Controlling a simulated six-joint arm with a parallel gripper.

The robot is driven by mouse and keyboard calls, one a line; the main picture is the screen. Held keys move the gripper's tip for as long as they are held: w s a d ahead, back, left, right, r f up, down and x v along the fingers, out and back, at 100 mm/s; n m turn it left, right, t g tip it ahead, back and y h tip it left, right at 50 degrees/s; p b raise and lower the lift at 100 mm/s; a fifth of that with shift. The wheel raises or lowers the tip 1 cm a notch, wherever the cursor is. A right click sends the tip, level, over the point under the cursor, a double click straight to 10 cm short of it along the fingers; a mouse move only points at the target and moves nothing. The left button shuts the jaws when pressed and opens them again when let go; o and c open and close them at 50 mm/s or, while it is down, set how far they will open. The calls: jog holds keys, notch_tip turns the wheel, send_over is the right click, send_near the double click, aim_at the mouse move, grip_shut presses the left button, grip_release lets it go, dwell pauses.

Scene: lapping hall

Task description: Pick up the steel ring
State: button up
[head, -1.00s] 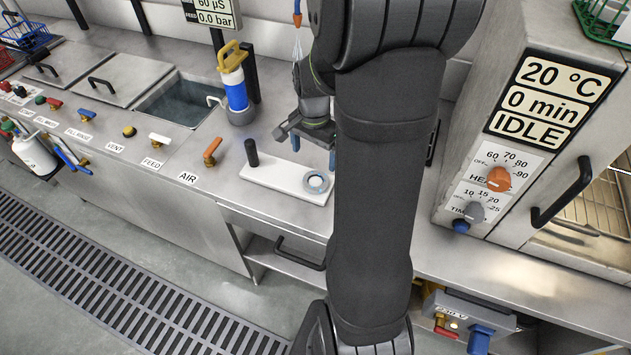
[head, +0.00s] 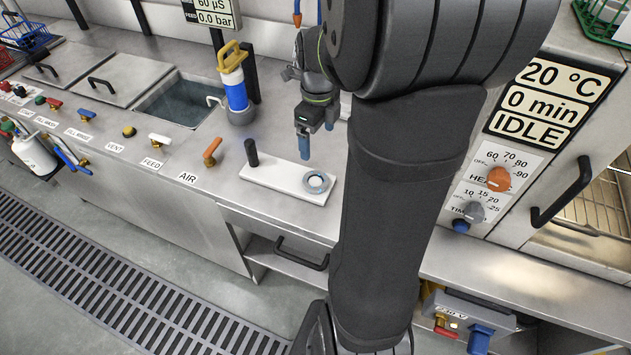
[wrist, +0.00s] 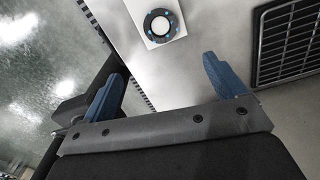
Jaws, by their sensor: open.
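The steel ring (head: 317,182) lies flat at the right end of a white board (head: 286,184) on the steel counter. In the wrist view the ring (wrist: 160,23) shows as a dark-rimmed circle with a pale centre and small blue spots, near the top edge. My gripper (head: 317,143) has blue fingers and hangs above the counter, up and behind the ring in the head view. In the wrist view the gripper (wrist: 164,72) has its fingers wide apart with nothing between them. The ring is beyond the fingertips, untouched.
A black upright peg (head: 251,152) stands at the board's left end. A blue and white cylinder with a yellow handle (head: 233,85) stands behind it, beside a sink (head: 187,100). A heater cabinet (head: 500,130) is at right. A dark grille (wrist: 288,40) shows in the wrist view.

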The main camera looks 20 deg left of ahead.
send_over(316, 182)
jog(key=f, duration=1)
jog(key=shift+s+d+f, duration=0.15)
jog(key=shift+d+f, duration=0.1)
jog(key=shift+f, duration=0.05)
jog(key=shift+w+a+f, duration=0.1)
jog(key=shift+a+f, duration=0.05)
jog(key=shift+f, duration=1.2)
jog(key=shift+w+a+f, duration=0.1)
jog(key=shift+a+f, duration=0.05)
jog(key=shift+f, duration=1.2)
jog(key=shift+c, duration=0.2)
jog(key=c, duration=1.3)
jog(key=shift+o, duration=0.2)
jog(key=shift+r, duration=0.15)
